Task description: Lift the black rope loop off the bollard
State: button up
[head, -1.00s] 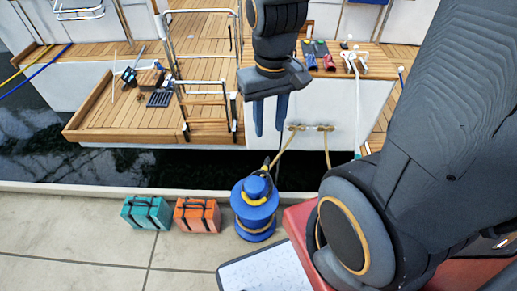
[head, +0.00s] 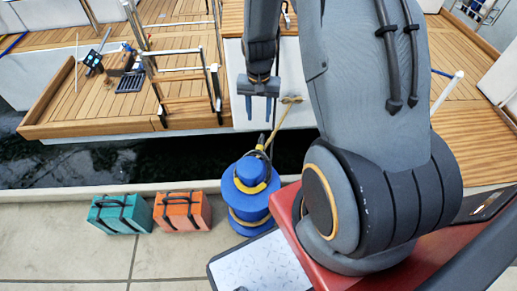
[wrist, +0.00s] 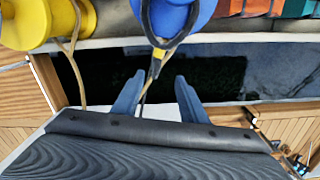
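The blue bollard (head: 242,200) with yellow bands stands on the quay beside the water. The black rope loop (head: 266,158) shows as a thin dark line around its upper part. In the wrist view the black loop (wrist: 166,43) hangs over the near side of the blue bollard (wrist: 172,16), and its line runs down between my fingers. My gripper (head: 259,112) is open, pointing down beyond the bollard on the boat side. In the wrist view my gripper (wrist: 156,88) has its fingers wide apart. I cannot tell whether they touch the line.
A teal case (head: 121,215) and an orange case (head: 182,212) stand left of the bollard. A yellow rope (head: 277,124) runs up to the boat's side. The wrist view shows a yellow bollard (wrist: 24,22) with a pale rope. The boat's wooden deck (head: 75,113) lies across dark water.

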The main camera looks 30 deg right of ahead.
jog(key=m+b, duration=0.1)
jog(key=b, duration=0.1)
send_near(261, 140)
notch_tip(261, 140, down, 10)
jog(key=b, duration=0.7)
jog(key=shift+w+r, duration=0.1)
jog(key=shift+r, duration=0.15)
jog(key=shift+c, duration=0.3)
grip_shut()
jog(key=shift+r, duration=0.25)
